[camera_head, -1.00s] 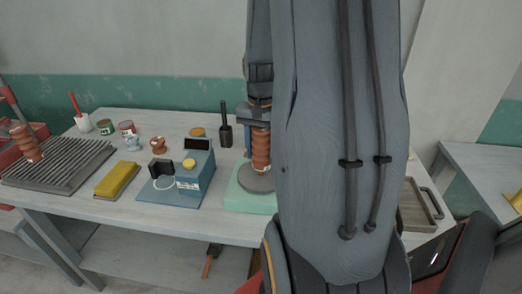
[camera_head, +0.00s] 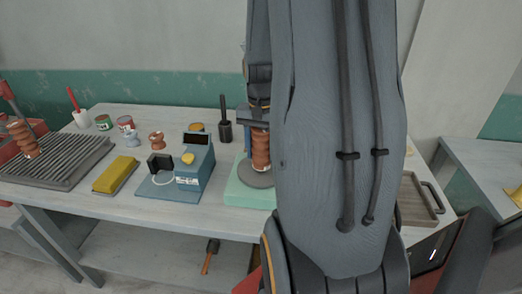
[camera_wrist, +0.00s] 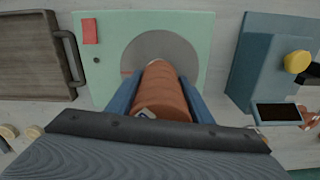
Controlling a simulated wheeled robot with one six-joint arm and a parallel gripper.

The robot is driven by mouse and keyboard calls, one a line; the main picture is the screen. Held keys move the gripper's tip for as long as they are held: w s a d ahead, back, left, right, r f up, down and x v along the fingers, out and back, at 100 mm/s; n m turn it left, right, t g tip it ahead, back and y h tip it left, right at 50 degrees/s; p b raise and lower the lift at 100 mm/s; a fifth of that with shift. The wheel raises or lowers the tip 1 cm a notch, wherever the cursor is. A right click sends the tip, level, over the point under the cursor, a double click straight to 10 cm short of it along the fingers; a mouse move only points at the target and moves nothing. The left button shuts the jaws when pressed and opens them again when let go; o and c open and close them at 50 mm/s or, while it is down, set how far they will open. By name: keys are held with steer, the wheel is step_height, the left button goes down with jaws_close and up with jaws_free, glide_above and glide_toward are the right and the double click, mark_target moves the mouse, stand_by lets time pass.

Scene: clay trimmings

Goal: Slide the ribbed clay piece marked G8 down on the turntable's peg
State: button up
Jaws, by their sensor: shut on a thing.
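The ribbed orange-brown clay piece (camera_head: 261,150) stands upright over the grey disc of the turntable (camera_head: 256,176). In the wrist view the clay piece (camera_wrist: 163,88) sits between the blue fingers of my gripper (camera_wrist: 160,92), which is shut on it. A small pale mark shows on its near side, too small to read. The turntable's round grey disc (camera_wrist: 182,52) is on a mint-green base (camera_wrist: 112,42). The piece hides the peg, so I cannot tell whether it is around it or whether its lower end touches the disc.
A blue device (camera_head: 192,172) stands left of the turntable, with a yellow sponge-like block (camera_head: 115,174) beyond. A black holder (camera_head: 225,130) is behind. A brown tray (camera_head: 420,198) lies to the right. Another ribbed piece (camera_head: 22,138) stands on the slatted rack (camera_head: 55,160) at far left.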

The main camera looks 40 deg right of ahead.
mark_target(261, 132)
steer(key=shift+f, duration=0.55)
steer(key=o, duration=1.6)
step_height(261, 132, up, 8)
steer(key=p, duration=0.6)
steer(key=shift+f, duration=0.1)
